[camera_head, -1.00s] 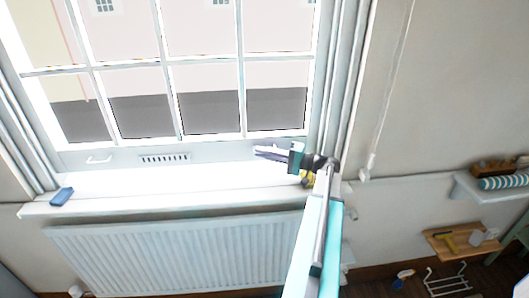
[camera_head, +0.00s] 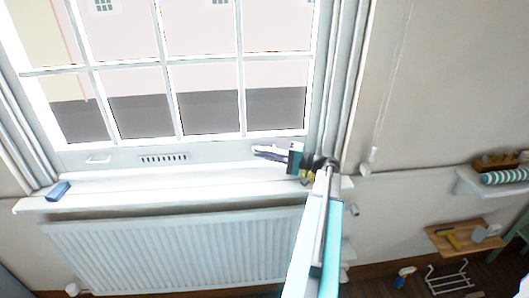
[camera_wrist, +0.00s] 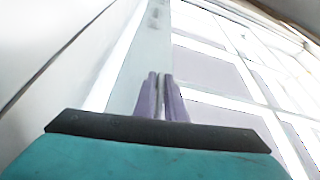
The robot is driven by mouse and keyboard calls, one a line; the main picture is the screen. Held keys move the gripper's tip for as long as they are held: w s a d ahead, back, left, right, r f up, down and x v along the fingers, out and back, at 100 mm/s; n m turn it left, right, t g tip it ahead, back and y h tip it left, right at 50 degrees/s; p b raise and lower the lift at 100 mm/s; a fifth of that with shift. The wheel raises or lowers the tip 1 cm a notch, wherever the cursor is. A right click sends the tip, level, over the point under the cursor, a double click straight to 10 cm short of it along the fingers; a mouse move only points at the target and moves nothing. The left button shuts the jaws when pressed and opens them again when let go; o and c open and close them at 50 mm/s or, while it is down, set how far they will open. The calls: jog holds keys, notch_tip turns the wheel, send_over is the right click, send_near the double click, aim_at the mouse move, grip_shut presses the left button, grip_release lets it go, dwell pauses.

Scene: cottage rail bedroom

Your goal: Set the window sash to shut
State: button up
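The window sash (camera_head: 205,153) is a white multi-pane frame whose bottom rail runs just above the sill (camera_head: 150,187). I cannot tell whether a gap lies under the rail. A small white handle (camera_head: 98,160) sits at the rail's left, and a slotted vent (camera_head: 163,158) near its middle. My gripper (camera_head: 264,152) is at the rail's right end, its fingers pointing left along it. In the wrist view the purple fingers (camera_wrist: 160,92) lie almost together, with a thin pale strip between them. Whether that strip is a held part is unclear. The rail behind the fingers is hidden.
A blue block (camera_head: 58,190) lies on the sill's left end. A radiator (camera_head: 170,250) stands below the sill. A pull cord (camera_head: 372,155) hangs to the right. A wall shelf (camera_head: 470,187) and a small wooden table (camera_head: 450,240) are at the right.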

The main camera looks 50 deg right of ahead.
jog(key=o, duration=0.3)
jog(key=shift+r, duration=0.1)
